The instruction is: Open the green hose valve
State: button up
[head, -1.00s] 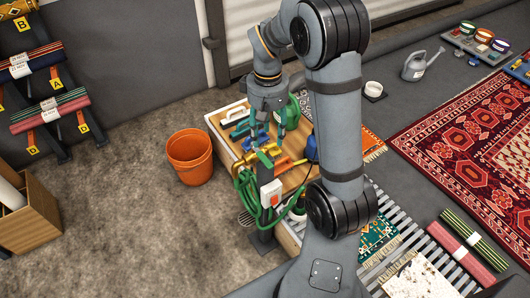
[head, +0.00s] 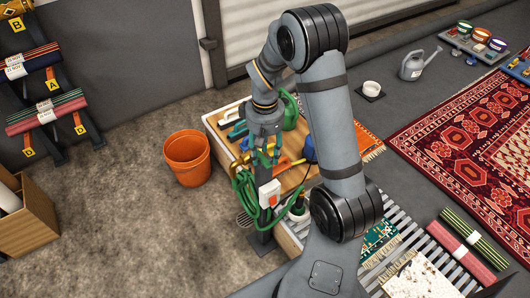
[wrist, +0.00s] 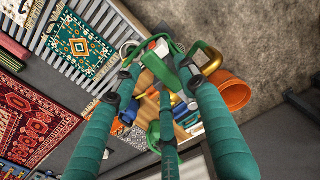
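The green valve lever (wrist: 182,68) shows in the wrist view as a flat green bar between the tips of my teal fingers. My gripper (wrist: 160,64) is open, with its fingers spread around the lever; I cannot tell whether any finger touches it. In the head view my gripper (head: 266,156) points down just above the post with the coiled green hose (head: 246,192). There the fingers largely hide the valve. A brass part (wrist: 213,62) and a curved green hose section show just right of the lever in the wrist view.
A wooden bench (head: 222,138) with brushes and tools stands behind the valve. A white and red box (head: 269,192) is on the post below my gripper. An orange bucket (head: 187,158) stands to the left. Floor in front of the bucket is clear.

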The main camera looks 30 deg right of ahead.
grip_shut()
dwell(0.7)
